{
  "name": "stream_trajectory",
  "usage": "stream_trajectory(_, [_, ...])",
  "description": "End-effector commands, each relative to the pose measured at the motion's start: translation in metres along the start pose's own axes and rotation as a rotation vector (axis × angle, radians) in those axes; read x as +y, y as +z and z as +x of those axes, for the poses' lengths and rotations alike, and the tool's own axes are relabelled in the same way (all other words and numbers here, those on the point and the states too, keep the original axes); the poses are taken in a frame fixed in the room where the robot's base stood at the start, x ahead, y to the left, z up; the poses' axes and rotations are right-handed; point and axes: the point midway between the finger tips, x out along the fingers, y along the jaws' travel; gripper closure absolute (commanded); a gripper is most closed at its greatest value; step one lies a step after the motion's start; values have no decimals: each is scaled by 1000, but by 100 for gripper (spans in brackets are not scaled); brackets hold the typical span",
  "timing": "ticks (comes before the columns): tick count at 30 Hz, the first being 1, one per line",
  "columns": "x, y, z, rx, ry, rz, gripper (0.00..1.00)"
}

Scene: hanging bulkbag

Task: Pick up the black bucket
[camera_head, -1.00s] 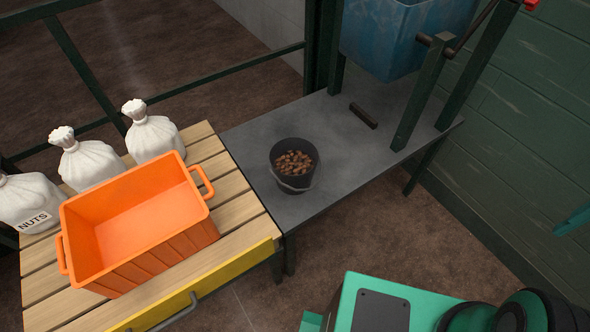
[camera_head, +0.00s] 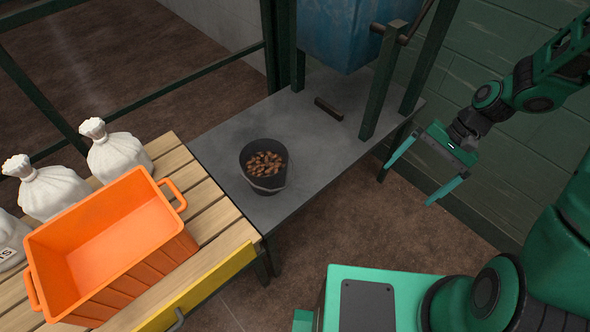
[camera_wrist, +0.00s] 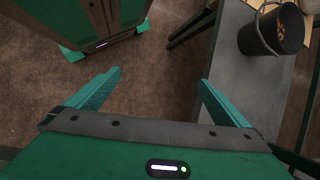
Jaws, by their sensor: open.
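The black bucket (camera_head: 262,181) stands upright on the grey metal table in the head view. It is filled with brown nuts (camera_head: 265,163), and its thin handle hangs down over the front side. It also shows at the top right of the wrist view (camera_wrist: 272,33). My gripper (camera_head: 416,179) is open and empty, its two teal fingers spread wide. It is to the right of the table, over the floor and apart from the bucket. In the wrist view the gap between the fingers (camera_wrist: 160,82) shows only brown floor.
The grey table (camera_head: 310,155) also bears a small dark bar (camera_head: 329,109). Green posts and a blue container (camera_head: 345,35) stand behind. An orange crate (camera_head: 112,240) and white sacks (camera_head: 115,152) are on the slatted wooden table (camera_head: 215,212) at left. A green wall (camera_head: 480,60) is at right.

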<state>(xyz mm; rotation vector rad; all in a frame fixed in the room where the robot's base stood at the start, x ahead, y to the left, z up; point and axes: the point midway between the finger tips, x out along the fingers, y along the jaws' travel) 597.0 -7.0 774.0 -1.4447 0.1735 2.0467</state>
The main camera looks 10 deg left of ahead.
Motion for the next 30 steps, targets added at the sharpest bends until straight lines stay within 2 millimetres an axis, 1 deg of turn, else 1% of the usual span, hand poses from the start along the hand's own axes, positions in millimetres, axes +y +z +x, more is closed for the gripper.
stream_trajectory(1, [-9,0,17,-40,-26,14,0])
stream_trajectory(6, [-46,6,65,-158,-133,75,0])
stream_trajectory(12, [-90,22,114,-314,-268,176,0])
stream_trajectory(15, [-113,32,133,-397,-338,240,0])
stream_trajectory(18, [-135,41,150,-484,-408,312,0])
stream_trajectory(24, [-179,59,172,-668,-548,478,0])
stream_trajectory(27, [-198,65,178,-759,-611,566,0])
stream_trajectory(30, [-213,68,182,-833,-663,643,0])
